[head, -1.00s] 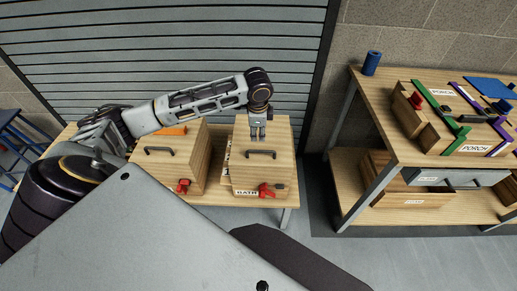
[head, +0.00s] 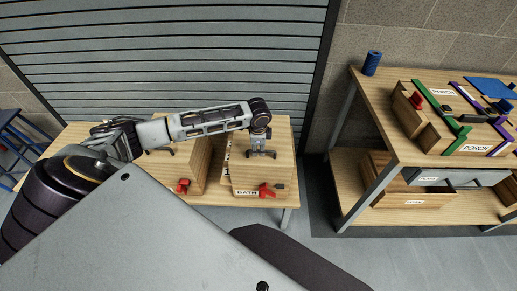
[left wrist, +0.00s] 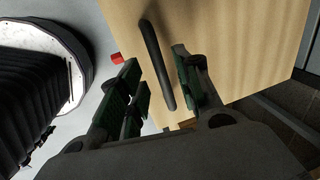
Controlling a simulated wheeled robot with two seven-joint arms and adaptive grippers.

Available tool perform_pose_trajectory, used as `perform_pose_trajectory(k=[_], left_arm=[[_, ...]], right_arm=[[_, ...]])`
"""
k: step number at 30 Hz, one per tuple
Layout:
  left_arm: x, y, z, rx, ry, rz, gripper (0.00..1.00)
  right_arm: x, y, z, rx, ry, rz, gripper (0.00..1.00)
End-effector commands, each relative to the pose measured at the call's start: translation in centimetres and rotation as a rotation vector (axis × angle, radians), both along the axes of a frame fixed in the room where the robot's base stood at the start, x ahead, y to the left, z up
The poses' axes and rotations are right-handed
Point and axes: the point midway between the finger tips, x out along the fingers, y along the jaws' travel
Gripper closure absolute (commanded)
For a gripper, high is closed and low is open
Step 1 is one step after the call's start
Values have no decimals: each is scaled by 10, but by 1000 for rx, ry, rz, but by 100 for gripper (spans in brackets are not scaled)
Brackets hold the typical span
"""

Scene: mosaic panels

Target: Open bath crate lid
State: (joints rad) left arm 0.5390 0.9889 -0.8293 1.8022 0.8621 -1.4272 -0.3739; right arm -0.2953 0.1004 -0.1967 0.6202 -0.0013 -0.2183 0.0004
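The bath crate (head: 246,192) is a light wooden box with a BATH label and a red latch (head: 266,190) on its front, standing on a table. Its wooden lid (head: 283,140) is closed and bears a dark bar handle. My left gripper (head: 261,152) is down at that handle in the head view and partly hides it. In the left wrist view the handle (left wrist: 152,55) runs between the green-padded fingers of the open gripper (left wrist: 158,88). A gap shows on both sides of the handle. My right gripper is not in view.
A second wooden crate (head: 200,165) with a red latch (head: 183,186) stands just left, partly behind my left arm. On the right, a workbench (head: 365,90) carries a blue cylinder (head: 371,63) and PORCH crates (head: 475,148). Open floor lies between table and workbench.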

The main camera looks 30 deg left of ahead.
Motion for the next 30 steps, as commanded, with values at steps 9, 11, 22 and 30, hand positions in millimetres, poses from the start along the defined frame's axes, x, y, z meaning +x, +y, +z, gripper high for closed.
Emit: perform_pose_trajectory(k=[9,11,22,30], left_arm=[[2,2,-12,2,0,-1,66],[2,2,-12,2,0,-1,66],[2,2,-11,1,1,0,96],[2,1,-11,1,1,-1,100]], right_arm=[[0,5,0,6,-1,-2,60],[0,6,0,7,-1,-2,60],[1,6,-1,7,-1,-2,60],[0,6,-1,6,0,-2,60]])
